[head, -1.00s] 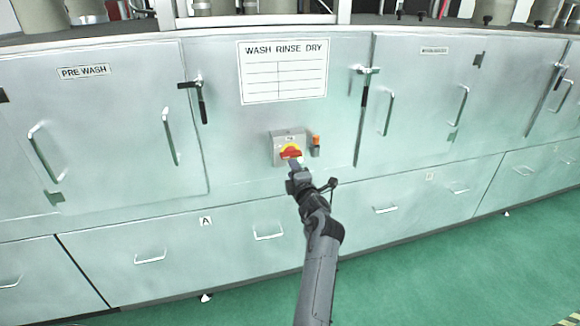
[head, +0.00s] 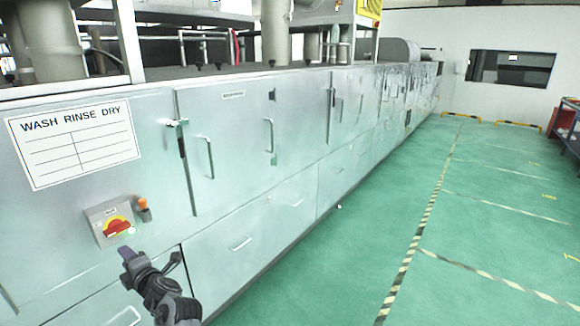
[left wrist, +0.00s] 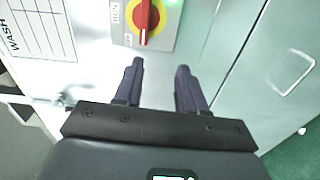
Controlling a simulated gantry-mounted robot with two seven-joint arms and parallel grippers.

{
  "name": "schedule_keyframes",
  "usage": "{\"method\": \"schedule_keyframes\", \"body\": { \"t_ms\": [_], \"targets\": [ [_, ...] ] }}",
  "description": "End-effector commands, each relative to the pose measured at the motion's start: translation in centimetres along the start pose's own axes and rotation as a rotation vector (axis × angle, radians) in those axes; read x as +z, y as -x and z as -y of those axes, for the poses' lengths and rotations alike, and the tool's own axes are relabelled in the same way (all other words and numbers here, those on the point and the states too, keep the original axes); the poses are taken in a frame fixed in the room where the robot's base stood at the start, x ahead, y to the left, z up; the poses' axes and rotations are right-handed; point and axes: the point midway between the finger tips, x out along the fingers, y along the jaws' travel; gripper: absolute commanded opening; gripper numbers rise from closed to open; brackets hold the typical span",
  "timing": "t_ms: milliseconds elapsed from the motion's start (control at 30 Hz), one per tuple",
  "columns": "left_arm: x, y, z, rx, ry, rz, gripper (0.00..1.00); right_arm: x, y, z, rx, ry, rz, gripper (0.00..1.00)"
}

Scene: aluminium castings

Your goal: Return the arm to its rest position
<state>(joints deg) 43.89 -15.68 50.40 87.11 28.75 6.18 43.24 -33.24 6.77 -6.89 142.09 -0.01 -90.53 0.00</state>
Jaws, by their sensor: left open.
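My left gripper (head: 128,255) is in front of the washing machine's panel, just below and right of the red rotary switch (head: 117,227) on its yellow plate and grey box. In the left wrist view, the two dark fingers of the gripper (left wrist: 158,85) are apart with nothing between them. The red switch handle (left wrist: 145,22) shows beyond the fingertips, and the gripper is clear of it. The handle points along the picture's vertical in that view. My right gripper is not in view.
The long metal washing machine (head: 240,180) runs away to the back right, with door handles and drawer pulls sticking out. A small orange-topped fitting (head: 143,208) sits beside the switch box. The green floor (head: 360,250) to the right is open, with striped tape lines.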

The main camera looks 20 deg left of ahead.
Motion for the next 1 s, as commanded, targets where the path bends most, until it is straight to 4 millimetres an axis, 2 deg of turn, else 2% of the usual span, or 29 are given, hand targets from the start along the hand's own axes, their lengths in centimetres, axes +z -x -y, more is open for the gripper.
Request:
{"method": "schedule_keyframes", "body": {
  "t_ms": [33, 100, 200, 333, 467, 567, 667, 767, 800, 867, 900, 1000],
  "targets": [
    [-1.0, -0.1, 1.7, -0.008, -0.043, -0.006, 0.40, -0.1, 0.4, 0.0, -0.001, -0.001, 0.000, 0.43],
    [-2.3, 0.0, 3.9, -0.007, -0.111, -0.004, 0.40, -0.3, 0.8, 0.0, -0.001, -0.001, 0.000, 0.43],
    [-4.7, 0.2, 5.9, 0.027, -0.227, 0.003, 0.40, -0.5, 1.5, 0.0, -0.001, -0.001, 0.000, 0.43],
    [-7.3, 1.4, 6.2, 0.123, -0.380, 0.054, 0.40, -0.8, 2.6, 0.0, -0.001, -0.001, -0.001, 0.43],
    [-7.4, 4.0, 6.4, 0.187, -0.539, 0.200, 0.40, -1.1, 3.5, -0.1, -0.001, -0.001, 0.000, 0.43],
    [-6.5, 7.5, 7.2, 0.207, -0.687, 0.362, 0.40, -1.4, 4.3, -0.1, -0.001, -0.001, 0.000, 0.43],
    [-5.2, 12.6, 9.0, 0.204, -0.858, 0.567, 0.40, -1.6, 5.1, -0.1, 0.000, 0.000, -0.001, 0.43],
    [-4.4, 19.6, 11.5, 0.188, -1.053, 0.810, 0.40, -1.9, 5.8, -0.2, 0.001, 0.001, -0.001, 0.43],
    [-4.4, 22.5, 12.5, 0.179, -1.127, 0.907, 0.40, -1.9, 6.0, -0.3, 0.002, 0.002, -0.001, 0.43],
    [-4.8, 26.9, 13.9, 0.167, -1.235, 1.049, 0.40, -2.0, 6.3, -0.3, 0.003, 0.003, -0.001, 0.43],
    [-5.3, 29.8, 14.6, 0.163, -1.305, 1.143, 0.40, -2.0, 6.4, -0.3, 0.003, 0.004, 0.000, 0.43],
    [-7.0, 36.8, 15.6, 0.166, -1.477, 1.375, 0.40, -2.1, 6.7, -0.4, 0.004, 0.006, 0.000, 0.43]
  ]
}}
